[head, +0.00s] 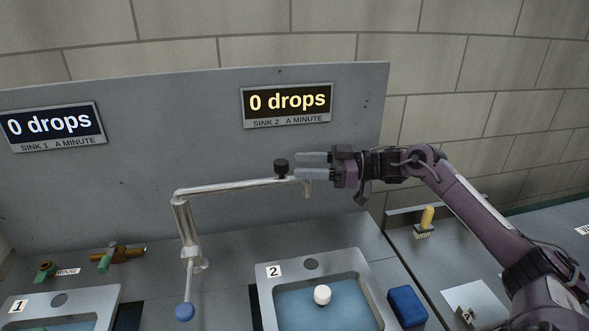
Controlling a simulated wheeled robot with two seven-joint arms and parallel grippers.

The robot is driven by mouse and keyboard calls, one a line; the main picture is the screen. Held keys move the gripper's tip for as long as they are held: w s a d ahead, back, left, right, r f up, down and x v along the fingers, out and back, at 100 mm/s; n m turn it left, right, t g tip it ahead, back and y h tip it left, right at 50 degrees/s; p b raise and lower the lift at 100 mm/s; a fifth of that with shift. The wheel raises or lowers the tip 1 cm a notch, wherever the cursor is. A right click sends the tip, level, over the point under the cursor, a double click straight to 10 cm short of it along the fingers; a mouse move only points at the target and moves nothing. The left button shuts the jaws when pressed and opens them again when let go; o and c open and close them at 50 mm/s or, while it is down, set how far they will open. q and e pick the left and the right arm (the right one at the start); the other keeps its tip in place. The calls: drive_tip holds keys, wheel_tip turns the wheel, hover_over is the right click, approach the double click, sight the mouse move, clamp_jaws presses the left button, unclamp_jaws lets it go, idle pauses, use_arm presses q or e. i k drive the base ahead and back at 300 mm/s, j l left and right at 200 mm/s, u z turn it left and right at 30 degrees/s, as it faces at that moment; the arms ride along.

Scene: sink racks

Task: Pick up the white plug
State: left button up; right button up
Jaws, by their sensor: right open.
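The white plug (322,294) is a small round knob in the water of sink 2 (263,292), near the bottom middle of the head view. Its lower part is hard to make out. My right gripper (312,166) is open, with its fingers pointing left. It is high above and behind the plug, by the end of the tap spout and its black knob (281,167). I cannot tell if the fingers touch the spout. My left gripper is not in view.
A metal tap (184,226) with a blue-ended lever (185,312) stands left of sink 2. A blue sponge (408,306) lies on the sink's right side. A yellow-handled brush (426,220) stands further right. Sink 1 (105,296) and brass valves (117,253) are at left.

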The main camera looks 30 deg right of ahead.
sight(322, 293)
drive_tip(key=k, duration=2)
